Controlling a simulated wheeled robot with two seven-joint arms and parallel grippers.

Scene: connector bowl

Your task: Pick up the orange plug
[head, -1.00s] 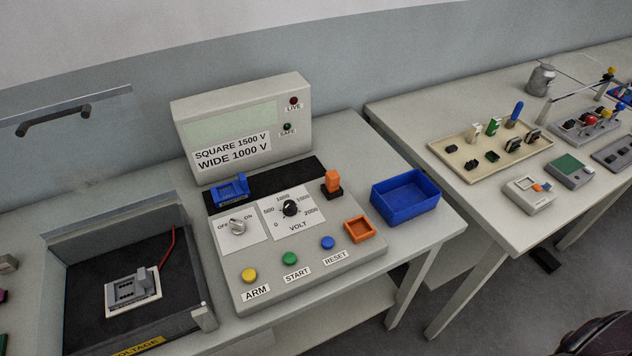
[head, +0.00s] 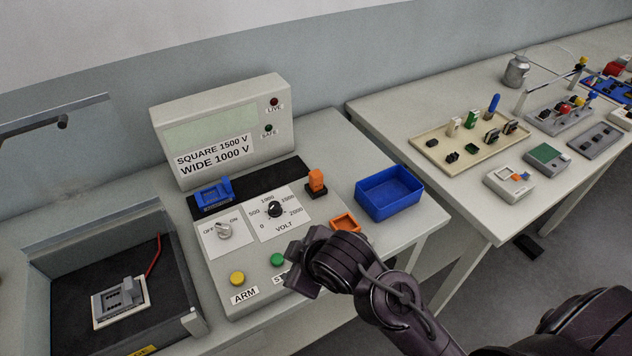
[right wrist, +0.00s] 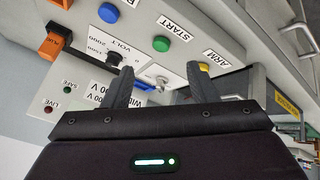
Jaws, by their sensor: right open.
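The orange plug (head: 316,181) stands upright in a small black base on the tester, at the back right of the VOLT dial. In the right wrist view the orange plug (right wrist: 62,27) shows at the upper left, outside the jaws. My right gripper (head: 297,258) hovers over the tester's front, nearer to me than the plug and apart from it. In the right wrist view my right gripper (right wrist: 158,72) shows two spread fingers with nothing held between them. My left gripper is not in view.
An orange tray (head: 345,224), partly hidden by my right arm, sits in front of the plug. A blue bin (head: 388,193) stands to the right. A blue connector (head: 213,194) is at the tester's back left. An open-lidded box (head: 70,310) is at left.

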